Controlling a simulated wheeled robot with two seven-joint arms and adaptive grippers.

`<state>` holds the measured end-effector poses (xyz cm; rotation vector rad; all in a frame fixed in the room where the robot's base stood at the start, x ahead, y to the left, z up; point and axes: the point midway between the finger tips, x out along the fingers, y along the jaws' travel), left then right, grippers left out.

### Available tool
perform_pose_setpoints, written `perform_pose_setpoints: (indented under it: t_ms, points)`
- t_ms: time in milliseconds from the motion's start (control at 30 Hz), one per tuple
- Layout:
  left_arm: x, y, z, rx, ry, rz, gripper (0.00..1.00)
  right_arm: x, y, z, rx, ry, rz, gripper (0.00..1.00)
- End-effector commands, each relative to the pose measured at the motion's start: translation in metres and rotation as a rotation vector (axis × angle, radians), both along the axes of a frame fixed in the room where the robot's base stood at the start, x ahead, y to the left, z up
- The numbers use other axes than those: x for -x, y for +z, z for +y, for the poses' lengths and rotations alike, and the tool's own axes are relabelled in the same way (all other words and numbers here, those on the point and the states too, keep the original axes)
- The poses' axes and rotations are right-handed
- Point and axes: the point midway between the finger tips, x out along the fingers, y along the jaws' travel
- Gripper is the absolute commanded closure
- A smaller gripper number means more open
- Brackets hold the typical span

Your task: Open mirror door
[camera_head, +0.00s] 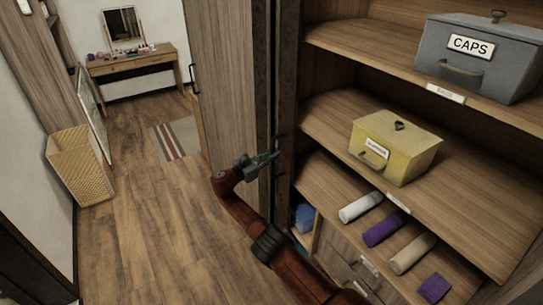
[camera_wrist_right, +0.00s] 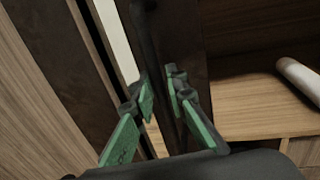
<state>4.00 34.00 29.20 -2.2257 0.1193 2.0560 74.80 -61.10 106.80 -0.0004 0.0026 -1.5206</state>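A tall wooden door panel (camera_head: 232,70) with a dark edge stands beside the open shelves. I cannot tell whether a mirror is on it. My right gripper (camera_head: 276,154), with green fingers, is close to a dark upright between the panel and the shelves. In the right wrist view the right gripper (camera_wrist_right: 161,85) has its fingertips apart, with a dark vertical bar (camera_wrist_right: 150,40) showing between or behind them. I cannot tell whether they touch it. A narrow pale strip (camera_wrist_right: 116,42) shows left of the bar. My left gripper is out of view.
The shelves hold a grey CAPS box (camera_head: 478,75), a yellow box (camera_head: 395,150) and several rolls. A wicker basket (camera_head: 80,165) and a leaning framed panel (camera_head: 92,108) stand left. A dressing table (camera_head: 132,63) is far back.

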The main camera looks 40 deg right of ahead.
Motion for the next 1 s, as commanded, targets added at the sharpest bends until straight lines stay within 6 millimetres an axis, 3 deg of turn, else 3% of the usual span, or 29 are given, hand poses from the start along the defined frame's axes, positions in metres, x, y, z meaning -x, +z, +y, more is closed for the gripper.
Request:
perform_pose_setpoints:
  t_ms: [167,367,533,1000]
  points:
    - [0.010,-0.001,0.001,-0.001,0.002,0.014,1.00,-0.001,0.000,0.001,0.001,0.002,-0.001,0.73]
    - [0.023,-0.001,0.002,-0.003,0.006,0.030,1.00,-0.001,0.001,0.001,0.001,0.003,-0.001,0.73]
    - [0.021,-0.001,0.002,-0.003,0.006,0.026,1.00,0.000,0.001,0.009,0.002,0.004,-0.003,0.73]
    - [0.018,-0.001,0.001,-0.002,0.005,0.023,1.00,0.004,0.000,0.098,0.001,0.005,-0.002,0.73]
